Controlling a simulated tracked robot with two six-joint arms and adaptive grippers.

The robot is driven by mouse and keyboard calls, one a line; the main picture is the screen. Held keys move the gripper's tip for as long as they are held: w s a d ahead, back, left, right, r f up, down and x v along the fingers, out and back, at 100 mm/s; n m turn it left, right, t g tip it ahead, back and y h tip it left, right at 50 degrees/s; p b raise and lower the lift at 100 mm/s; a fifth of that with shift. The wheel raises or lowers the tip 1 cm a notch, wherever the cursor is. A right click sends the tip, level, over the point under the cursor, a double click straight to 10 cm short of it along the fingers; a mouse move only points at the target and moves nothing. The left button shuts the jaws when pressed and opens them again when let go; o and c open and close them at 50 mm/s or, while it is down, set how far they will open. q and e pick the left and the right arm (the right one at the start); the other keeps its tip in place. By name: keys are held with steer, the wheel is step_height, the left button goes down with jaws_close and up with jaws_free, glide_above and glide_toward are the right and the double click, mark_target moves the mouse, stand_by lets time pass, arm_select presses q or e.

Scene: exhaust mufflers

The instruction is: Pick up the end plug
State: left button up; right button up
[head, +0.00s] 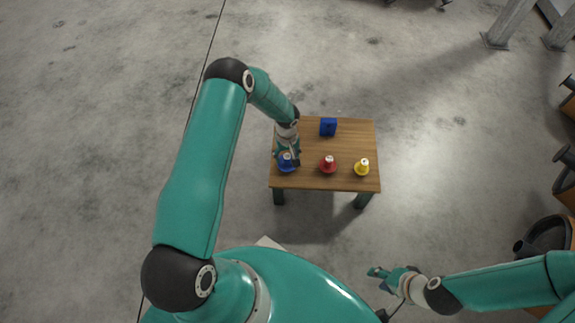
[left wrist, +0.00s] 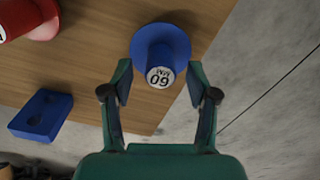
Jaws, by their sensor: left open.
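Three flanged plugs stand in a row on the wooden table: a blue plug (head: 286,167), a red plug (head: 327,165) and a yellow plug (head: 362,168). My left gripper (head: 288,158) is over the blue plug at the table's left side. In the left wrist view the blue plug (left wrist: 161,46) has a round blue flange and a white numbered label on its end. The open fingers of my left gripper (left wrist: 160,75) are on both sides of its labelled end, with gaps visible. My right gripper (head: 381,278) is away from the table at lower right, its jaws too small to judge.
A blue block (head: 327,127) with holes is at the back of the wooden table (head: 345,147). Part of the red plug (left wrist: 32,22) shows at upper left in the left wrist view. Concrete floor surrounds the table. Bins and pipes line the right edge.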

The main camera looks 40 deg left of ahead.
arm_select(q)
step_height(320, 180, down, 2)
steer(key=shift+f, duration=0.2)
steer(key=shift+c, duration=0.2)
jaws_close()
